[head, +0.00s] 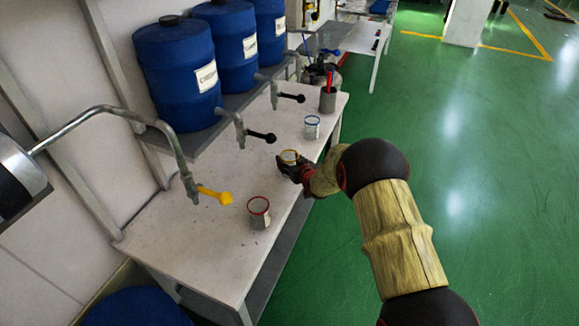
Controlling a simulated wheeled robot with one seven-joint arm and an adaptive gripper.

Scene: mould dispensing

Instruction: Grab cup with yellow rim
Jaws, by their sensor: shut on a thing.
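The cup with a yellow rim (289,156) is over the white workbench, between a red-rimmed cup and a blue-rimmed cup. My gripper (292,166) is at the cup's right side and is shut on it. The gripper and wrist hide the cup's lower part. I cannot tell whether the cup's base touches the bench. My arm reaches in from the lower right of the head view.
The cup with a red rim (259,211) stands nearer on the bench (195,245). The cup with a blue rim (312,126) and a grey holder (327,101) stand farther back. Blue drums (179,75) sit on a shelf, with taps (262,136) overhanging the bench.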

